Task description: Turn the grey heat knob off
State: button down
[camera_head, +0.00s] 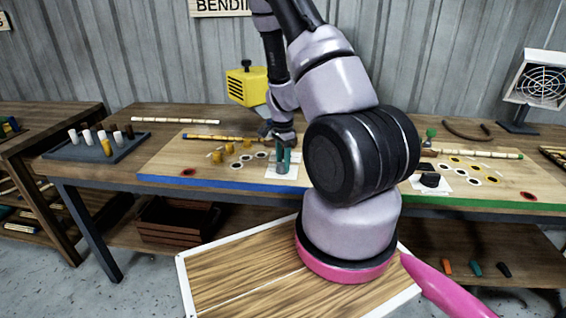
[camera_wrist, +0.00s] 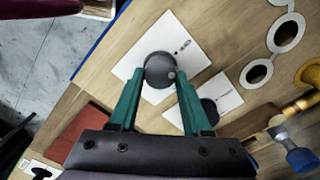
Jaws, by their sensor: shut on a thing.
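The grey heat knob (camera_wrist: 158,73) is round, with a small pale mark on its rim, and stands on a white card (camera_wrist: 180,30) with a row of dark marks. In the wrist view my gripper (camera_wrist: 160,78) has its green fingers on either side of the knob, shut on it. In the head view my gripper (camera_head: 283,157) points down at the blue-edged board, and the knob (camera_head: 281,170) is mostly hidden by the fingers. The knob's exact turn is hard to read.
A dark round thing (camera_wrist: 208,107) on a second white card lies close to the right finger. Yellow pegs (camera_head: 217,157) and ringed holes are nearby. A yellow box (camera_head: 246,88) stands behind; a grey peg tray (camera_head: 95,150) is at left. A black knob (camera_head: 430,180) is at right.

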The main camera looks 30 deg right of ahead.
aim_at(282, 164)
jog(key=n, duration=0.6)
jog(key=shift+w+n, duration=0.15)
jog(key=shift+n, duration=0.15)
dwell(0.3)
jog(key=shift+c, duration=1.8)
grip_release()
jog(key=shift+r, duration=0.1)
notch_tip(282, 164, up, 11)
jog(key=shift+f, duration=0.2)
